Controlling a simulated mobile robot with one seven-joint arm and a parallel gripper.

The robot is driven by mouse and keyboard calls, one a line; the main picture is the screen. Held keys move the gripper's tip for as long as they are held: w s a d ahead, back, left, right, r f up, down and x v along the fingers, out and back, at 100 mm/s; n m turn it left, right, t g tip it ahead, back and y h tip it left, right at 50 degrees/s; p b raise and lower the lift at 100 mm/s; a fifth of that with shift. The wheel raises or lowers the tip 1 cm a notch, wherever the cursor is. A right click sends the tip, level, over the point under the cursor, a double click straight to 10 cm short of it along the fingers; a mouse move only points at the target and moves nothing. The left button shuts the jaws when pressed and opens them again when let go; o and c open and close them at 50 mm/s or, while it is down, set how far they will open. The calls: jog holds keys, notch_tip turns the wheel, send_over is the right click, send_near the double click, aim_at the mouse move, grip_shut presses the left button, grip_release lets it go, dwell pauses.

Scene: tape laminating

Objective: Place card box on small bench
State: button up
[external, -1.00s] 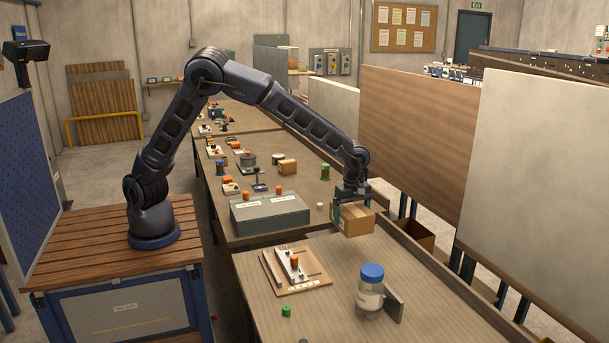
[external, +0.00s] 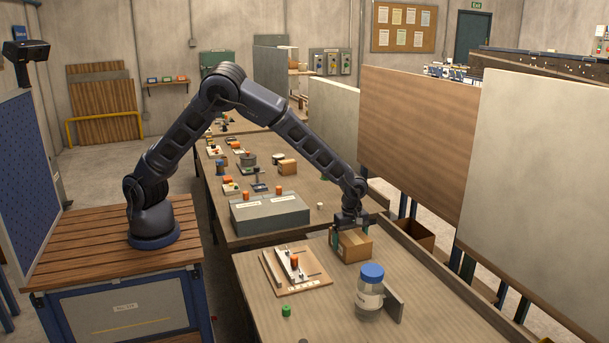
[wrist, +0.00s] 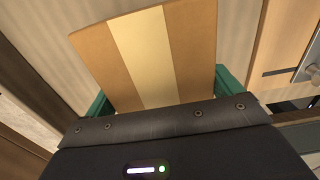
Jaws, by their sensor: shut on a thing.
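The card box (external: 354,247) is a brown carton with a paler tape stripe. My gripper (external: 350,230) points down and is shut on it, with a finger on either side. In the external view the box is low at the far end of the near wood-topped bench (external: 240,290), which looks like the small bench. I cannot tell whether its underside touches the top. In the wrist view the box (wrist: 145,55) fills the middle, between the green fingers (wrist: 165,90), and its lower end is hidden by my gripper body.
A blue-lidded jar (external: 370,290) stands in front of the box, beside a grey upright plate (external: 394,304). A wooden fixture board (external: 310,278) lies to the left, and a small green piece (external: 286,310) lies nearer. A grey case (external: 270,212) is on the bench behind.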

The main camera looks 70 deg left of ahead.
aim_at(350, 233)
jog(key=o, duration=0.9)
jog(key=shift+f, duration=0.1)
notch_tip(350, 233, up, 12)
jog(key=shift+r, duration=0.1)
jog(key=s+a+r+m+t+h, duration=0.1)
jog(key=s+a+r+m, duration=0.3)
jog(key=s+a+r, duration=0.6)
jog(key=s+a+r+m+h, duration=0.1)
jog(key=s+a+r+m, duration=0.35)
jog(key=a+r, duration=0.7)
jog(key=s+a+m+t, duration=0.1)
jog(key=s+a+m, duration=0.2)
jog(key=s, duration=0.6)
jog(key=s+a+m+t+y, duration=0.1)
jog(key=s+a+m, duration=0.2)
jog(key=s+a, duration=0.3)
jog(key=s+a+f+m+t+y, duration=0.1)
jog(key=s+a+m, duration=0.2)
jog(key=s, duration=0.8)
jog(key=a, duration=0.2)
jog(key=shift+s+a+t, duration=0.3)
jog(key=shift+s+a, duration=0.05)
jog(key=shift+s, duration=0.05)
jog(key=shift+m, duration=0.25)
